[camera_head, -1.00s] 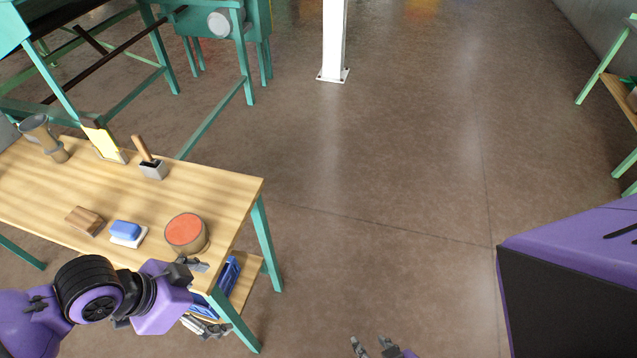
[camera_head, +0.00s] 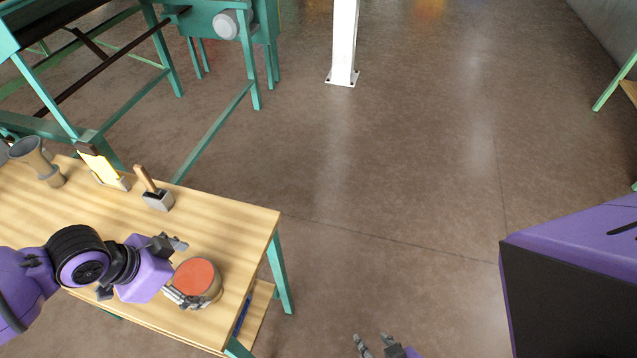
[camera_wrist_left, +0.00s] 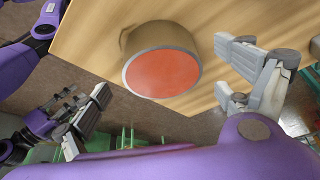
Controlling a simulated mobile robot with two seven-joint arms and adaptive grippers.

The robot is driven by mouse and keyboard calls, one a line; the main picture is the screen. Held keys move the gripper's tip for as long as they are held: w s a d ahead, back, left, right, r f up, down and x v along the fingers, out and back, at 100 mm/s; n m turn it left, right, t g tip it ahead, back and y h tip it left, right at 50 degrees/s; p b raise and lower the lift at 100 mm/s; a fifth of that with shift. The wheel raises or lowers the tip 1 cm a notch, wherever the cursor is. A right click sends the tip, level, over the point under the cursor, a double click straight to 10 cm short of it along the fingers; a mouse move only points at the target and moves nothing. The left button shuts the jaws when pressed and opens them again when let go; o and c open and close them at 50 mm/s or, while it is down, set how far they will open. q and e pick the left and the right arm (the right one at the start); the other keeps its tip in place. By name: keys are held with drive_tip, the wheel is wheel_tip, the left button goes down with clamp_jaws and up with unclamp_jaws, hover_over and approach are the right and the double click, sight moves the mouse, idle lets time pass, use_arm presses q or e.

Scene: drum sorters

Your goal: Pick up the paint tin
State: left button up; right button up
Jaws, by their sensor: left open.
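The paint tin (camera_head: 196,281), short and round with an orange-red top, stands near the front right corner of the wooden table (camera_head: 232,232). My left gripper (camera_head: 187,274) is open at its left side, with one finger beyond the tin and the other low at its near side.
A wooden-handled tool with a grey block (camera_head: 157,199), a yellow scraper-like item (camera_head: 104,168) and a grey-brown flared vessel (camera_head: 38,160) stand toward the table's back. Teal frames (camera_head: 215,133) stand behind. A white post (camera_head: 344,45) stands on open floor.

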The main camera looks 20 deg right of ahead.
use_arm(q)
drive_tip(key=shift+x, duration=1.4)
drive_tip(key=c, duration=2.1)
drive_tip(key=shift+w+r, duration=0.1)
drive_tip(key=shift+w, duration=0.05)
drive_tip(key=shift+c, duration=0.2)
